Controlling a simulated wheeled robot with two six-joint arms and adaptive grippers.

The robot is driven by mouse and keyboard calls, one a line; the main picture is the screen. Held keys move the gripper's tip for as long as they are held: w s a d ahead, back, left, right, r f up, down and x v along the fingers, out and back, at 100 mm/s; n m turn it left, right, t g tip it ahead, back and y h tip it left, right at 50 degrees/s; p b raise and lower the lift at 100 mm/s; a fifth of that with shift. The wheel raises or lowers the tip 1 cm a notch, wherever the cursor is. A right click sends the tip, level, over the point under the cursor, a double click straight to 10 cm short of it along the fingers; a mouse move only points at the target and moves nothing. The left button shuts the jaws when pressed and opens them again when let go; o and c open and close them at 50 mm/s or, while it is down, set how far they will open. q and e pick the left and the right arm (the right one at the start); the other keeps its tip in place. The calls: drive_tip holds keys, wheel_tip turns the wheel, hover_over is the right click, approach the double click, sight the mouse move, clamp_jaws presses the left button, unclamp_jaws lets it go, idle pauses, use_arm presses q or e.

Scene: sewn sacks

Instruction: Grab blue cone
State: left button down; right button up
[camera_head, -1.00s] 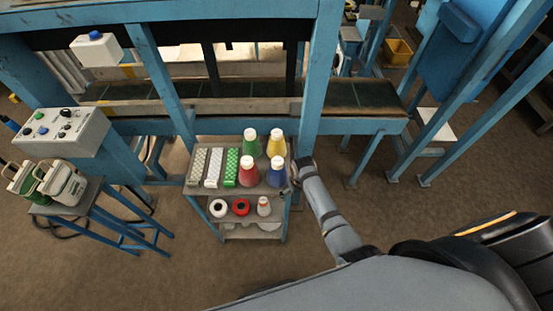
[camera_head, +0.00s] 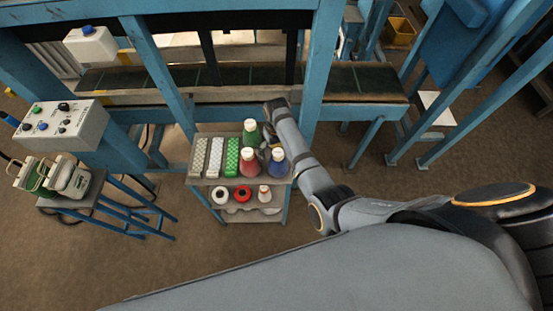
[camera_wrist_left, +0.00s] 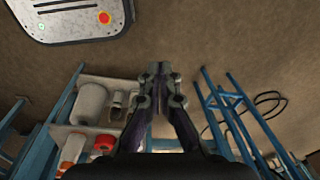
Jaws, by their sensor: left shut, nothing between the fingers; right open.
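The blue cone (camera_head: 277,163) stands upright on the cart's top shelf at its right end, with a white tip. My right gripper (camera_head: 265,151) is above the shelf, between the red cone (camera_head: 249,163) and the blue cone and close to the blue one. It is small and partly hidden by my arm; it looks open, with nothing held. The green cone (camera_head: 250,134) stands behind the red one. A yellow cone is not visible now behind my right arm. My left gripper (camera_wrist_left: 158,72) is shut and empty in the left wrist view, outside the head view.
The cart (camera_head: 208,183) also bears several narrow strips of white and green pieces at left. Its lower shelf holds a white roll (camera_head: 220,195), a red roll (camera_head: 243,194) and a small white cone (camera_head: 264,193). A blue frame post (camera_head: 313,80) rises behind my right arm.

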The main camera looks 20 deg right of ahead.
sight(278, 167)
drive_tip(key=shift+s+f, duration=0.2)
drive_tip(key=f+b, duration=0.2)
drive_tip(key=s+f+b, duration=0.1)
drive_tip(key=f+b, duration=0.1)
drive_tip(key=b, duration=0.1)
drive_tip(key=shift+f, duration=0.25)
drive_tip(key=shift+w+d+f, duration=0.1)
drive_tip(key=shift+w, duration=0.1)
drive_tip(key=shift+r, duration=0.25)
drive_tip(key=shift+c, duration=1.1)
drive_tip(key=shift+s, duration=0.15)
drive_tip(key=c, duration=1.2)
